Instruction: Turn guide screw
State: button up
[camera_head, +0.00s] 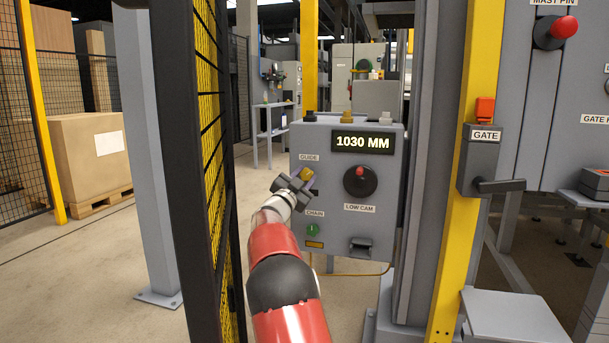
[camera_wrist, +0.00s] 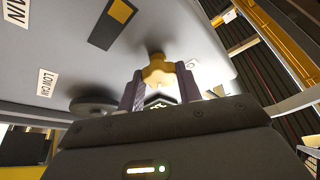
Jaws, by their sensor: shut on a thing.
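The yellow guide screw (camera_head: 307,174) sits on the front of a grey control box (camera_head: 338,221), just under the GUIDE label (camera_head: 309,157). My gripper (camera_head: 299,182) reaches up to it from below left and partly covers it. In the wrist view the yellow lobed head of the screw (camera_wrist: 158,70) is between the two dark finger pads, and my gripper (camera_wrist: 159,88) is shut on it. How far the screw is turned cannot be told. The display (camera_head: 362,142) on the box reads 1030 MM.
Right of the screw is a black knob with a red mark (camera_head: 360,181), above a LOW CAM label. A green knob (camera_head: 312,230) is below, beside my arm. A yellow mesh fence (camera_head: 212,130) stands close on the left. A GATE lever (camera_head: 498,186) is on the right.

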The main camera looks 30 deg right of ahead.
jog(key=m+g+p, duration=0.1)
jog(key=m, duration=0.2)
jog(key=m+g+p, duration=0.2)
jog(key=m, duration=0.2)
jog(key=shift+w+r, duration=0.1)
jog(key=shift+r, duration=0.1)
jog(key=m+p, duration=0.1)
jog(key=m, duration=0.1)
jog(key=m+g+y+p, duration=0.1)
jog(key=m, duration=0.1)
jog(key=shift+r+m+g+p, duration=0.1)
jog(key=shift+m+g+p, duration=0.2)
jog(key=m+y+p, duration=0.2)
jog(key=m, duration=0.2)
jog(key=m+y+p, duration=0.1)
jog(key=m+y, duration=0.1)
jog(key=m, duration=0.2)
jog(key=o, duration=1)
